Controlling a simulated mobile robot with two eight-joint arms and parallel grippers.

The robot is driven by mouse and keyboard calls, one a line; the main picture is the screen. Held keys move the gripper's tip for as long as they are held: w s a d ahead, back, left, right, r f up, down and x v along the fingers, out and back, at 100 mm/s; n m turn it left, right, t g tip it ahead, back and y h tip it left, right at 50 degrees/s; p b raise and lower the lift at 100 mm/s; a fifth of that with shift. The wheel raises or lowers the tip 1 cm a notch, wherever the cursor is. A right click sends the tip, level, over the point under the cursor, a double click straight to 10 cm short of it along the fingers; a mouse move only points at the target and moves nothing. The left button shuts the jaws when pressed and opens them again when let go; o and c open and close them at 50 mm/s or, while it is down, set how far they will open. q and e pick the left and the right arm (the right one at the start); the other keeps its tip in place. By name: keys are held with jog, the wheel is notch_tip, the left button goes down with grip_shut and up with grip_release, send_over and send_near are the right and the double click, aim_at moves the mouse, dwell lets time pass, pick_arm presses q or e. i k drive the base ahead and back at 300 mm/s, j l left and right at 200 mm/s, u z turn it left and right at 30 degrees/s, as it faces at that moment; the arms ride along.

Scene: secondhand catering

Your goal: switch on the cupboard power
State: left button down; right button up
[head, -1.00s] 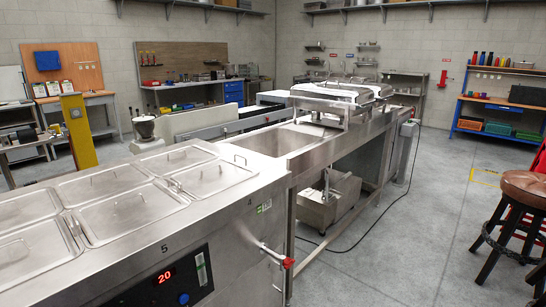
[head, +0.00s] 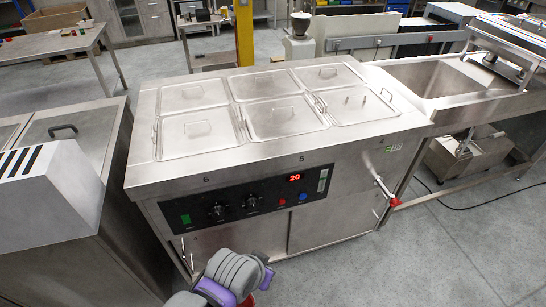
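The steel cupboard (head: 350,160) stands in front of me, with lidded pans set in its top. Its black control panel (head: 262,207) faces me. On the panel are a green rocker-like switch (head: 186,218) at the left end, two black knobs (head: 218,210), a small red button (head: 282,201), a blue button (head: 303,197) and a lit red display (head: 295,177) reading 20. I cannot tell the switch's position. A grey and purple part of my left arm shows at the bottom edge, below and apart from the panel; its fingers cannot be made out. My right gripper is out of view.
A red-handled tap (head: 394,202) sticks out at the cupboard's right front. Another steel unit (head: 95,130) stands close on the left, with a pale slotted box (head: 45,200) before it. A sink counter (head: 450,105) adjoins on the right. The floor at the lower right is clear.

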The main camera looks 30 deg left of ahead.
aim_at(186, 220)
jog(key=u, duration=1.3)
